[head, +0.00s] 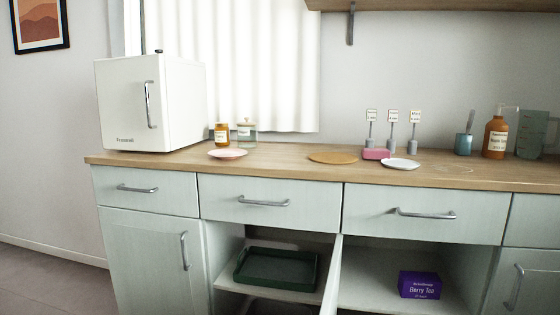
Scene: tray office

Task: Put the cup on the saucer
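A small blue-grey cup-like vessel (463,144) stands upright at the back right of the wooden counter, with something thin sticking up from it. A white saucer-like plate (401,164) lies on the counter to its left, apart from it and near the front edge. A second small plate, pale pink (228,153), lies at the left by the white box-shaped appliance. I cannot tell which plate is the saucer. Neither of my grippers is in view.
A round tan mat (333,157), a pink block (377,154), labelled holders (392,132), an orange bottle (495,138) and jars (245,133) stand on the wooden counter (285,158). Below, an open cabinet holds a green tray (278,285) and a purple tea box (420,285).

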